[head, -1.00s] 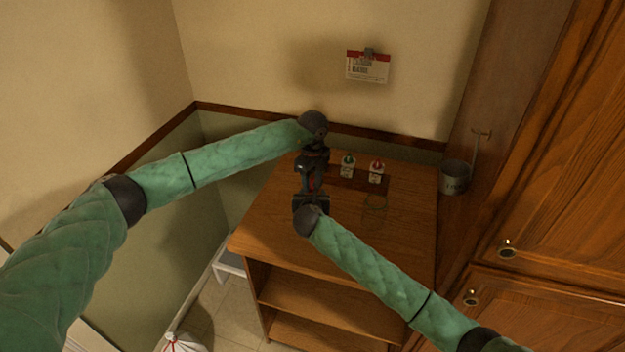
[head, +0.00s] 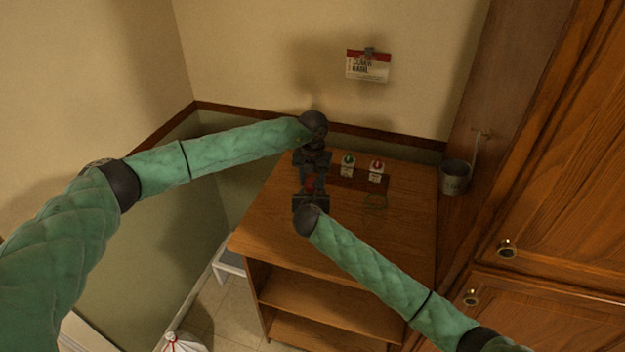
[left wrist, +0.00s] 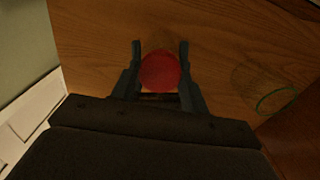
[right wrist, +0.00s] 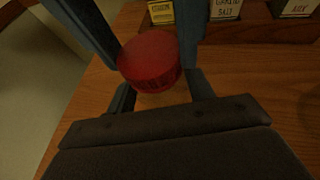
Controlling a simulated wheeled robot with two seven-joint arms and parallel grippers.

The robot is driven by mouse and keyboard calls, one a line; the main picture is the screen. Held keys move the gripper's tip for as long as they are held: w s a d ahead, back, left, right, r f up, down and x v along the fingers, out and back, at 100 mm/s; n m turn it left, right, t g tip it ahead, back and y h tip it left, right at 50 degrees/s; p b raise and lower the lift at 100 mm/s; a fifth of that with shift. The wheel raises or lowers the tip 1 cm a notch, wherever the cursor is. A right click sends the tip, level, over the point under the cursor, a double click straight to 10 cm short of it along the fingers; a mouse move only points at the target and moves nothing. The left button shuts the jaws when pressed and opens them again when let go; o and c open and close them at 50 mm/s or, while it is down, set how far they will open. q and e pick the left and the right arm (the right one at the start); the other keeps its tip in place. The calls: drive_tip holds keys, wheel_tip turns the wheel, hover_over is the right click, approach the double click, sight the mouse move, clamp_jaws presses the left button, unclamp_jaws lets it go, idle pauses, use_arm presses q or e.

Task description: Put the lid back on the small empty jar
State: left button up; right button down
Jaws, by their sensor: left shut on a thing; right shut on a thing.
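The red round lid (right wrist: 150,62) lies between the fingers of my left gripper (head: 312,176), seen from above in the left wrist view (left wrist: 160,72). My left gripper is shut on it. My right gripper (head: 310,194) reaches in from the front, just below and facing the left one, and is shut on the small clear jar (right wrist: 160,98). The jar shows only faintly under the lid, between the right fingers. The lid is right over the jar's mouth; whether they touch cannot be told.
A clear vessel with a green rim (head: 375,203) stands to the right. A metal pot (head: 455,178) hangs by the cabinet. The front of the wooden top (head: 340,235) is clear.

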use_arm(q)
drive_tip(key=m, duration=0.6)
drive_tip(key=shift+w+m, duration=0.1)
drive_tip(key=shift+m, duration=0.2)
drive_tip(key=o, duration=1.1)
drive_tip(key=shift+r, duration=0.1)
drive_tip(key=shift+r, duration=2.15)
drive_tip(key=shift+c, duration=0.5)
